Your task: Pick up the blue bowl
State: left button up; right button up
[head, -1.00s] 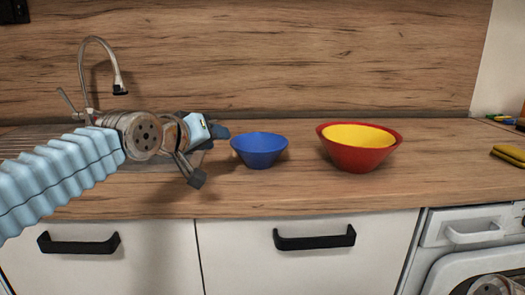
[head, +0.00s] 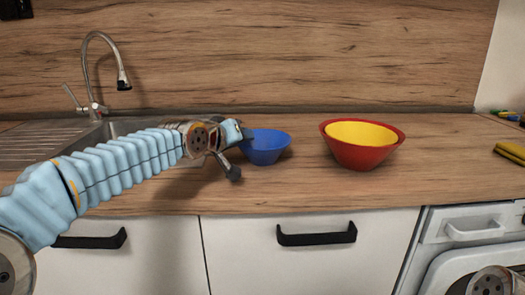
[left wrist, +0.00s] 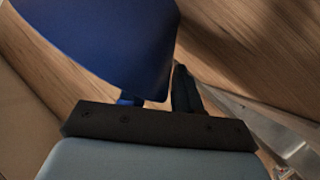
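In the left wrist view, the bowl (left wrist: 105,40) fills the upper left. One dark finger of my left gripper (left wrist: 157,95) stands right of the bowl, and the other is mostly hidden by it. I cannot tell whether they touch. My right gripper is not in view.
A red bowl (head: 362,154) with a yellow bowl (head: 362,134) inside it stands to the right. A sink with a tall faucet (head: 100,70) is at the left. The counter (head: 445,165) right of the red bowl is clear.

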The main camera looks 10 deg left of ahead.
pick_arm(q)
grip_shut()
